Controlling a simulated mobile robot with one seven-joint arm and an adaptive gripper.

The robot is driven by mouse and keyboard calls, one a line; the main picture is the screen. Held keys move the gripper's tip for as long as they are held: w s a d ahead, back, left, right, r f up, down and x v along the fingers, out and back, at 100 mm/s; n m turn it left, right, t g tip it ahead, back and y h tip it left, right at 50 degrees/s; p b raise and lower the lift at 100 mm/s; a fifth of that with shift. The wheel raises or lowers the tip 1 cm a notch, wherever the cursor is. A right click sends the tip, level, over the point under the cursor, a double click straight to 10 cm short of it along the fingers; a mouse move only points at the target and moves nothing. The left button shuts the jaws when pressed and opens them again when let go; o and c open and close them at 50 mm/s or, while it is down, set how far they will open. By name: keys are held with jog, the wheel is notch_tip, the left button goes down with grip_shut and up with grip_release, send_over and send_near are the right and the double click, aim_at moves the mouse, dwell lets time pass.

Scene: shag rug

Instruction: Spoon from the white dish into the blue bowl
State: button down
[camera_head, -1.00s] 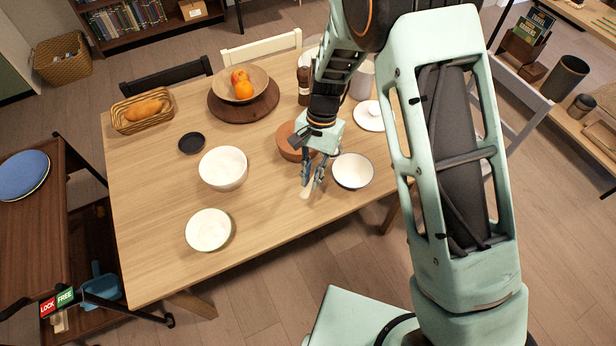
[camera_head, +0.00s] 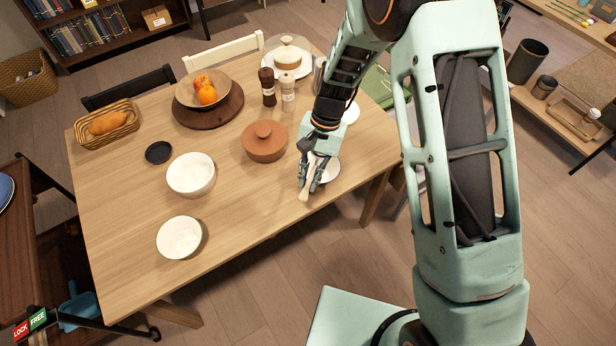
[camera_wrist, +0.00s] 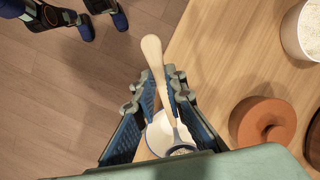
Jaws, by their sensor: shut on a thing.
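My gripper (camera_head: 311,184) is shut on a spoon with a pale wooden-looking handle (camera_head: 304,193). In the wrist view the handle (camera_wrist: 152,52) sticks out beyond my gripper (camera_wrist: 158,88). A white dish with a thin dark rim (camera_head: 331,173) is right beside and behind the gripper, partly hidden by it; it also shows between the fingers in the wrist view (camera_wrist: 158,136). I cannot tell whether the spoon touches this dish. A deep white bowl (camera_head: 191,175) and a shallower white bowl (camera_head: 180,238) stand at the table's left. No bowl looks clearly blue.
A terracotta lidded pot (camera_head: 265,143) stands just left of my gripper. A fruit bowl (camera_head: 203,88), bread basket (camera_head: 107,124), small black dish (camera_head: 158,152) and two mills (camera_head: 268,86) are farther back. The table's front middle (camera_head: 240,220) is clear.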

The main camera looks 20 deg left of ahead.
jog(key=shift+d+f+y+b, duration=0.25)
jog(key=shift+f+y+b, duration=0.3)
jog(key=shift+y+b, duration=0.35)
jog(key=y+b, duration=0.1)
jog(key=b, duration=0.2)
jog(key=f+y+b, duration=0.1)
jog(key=b, duration=0.2)
jog(key=shift+d+m, duration=0.2)
jog(key=shift+m, duration=0.1)
jog(key=shift+y+b, duration=0.5)
jog(key=shift+b, duration=0.3)
jog(key=shift+s+r+y, duration=0.15)
jog(key=shift+r+y, duration=0.35)
jog(key=shift+r, duration=0.15)
dwell(0.9)
jog(key=h+p, duration=0.1)
jog(key=p, duration=0.1)
jog(key=h+p, duration=0.1)
jog(key=p, duration=0.2)
jog(key=r+h+p, duration=0.1)
jog(key=h+p, duration=0.1)
jog(key=p, duration=0.1)
jog(key=shift+a, duration=0.35)
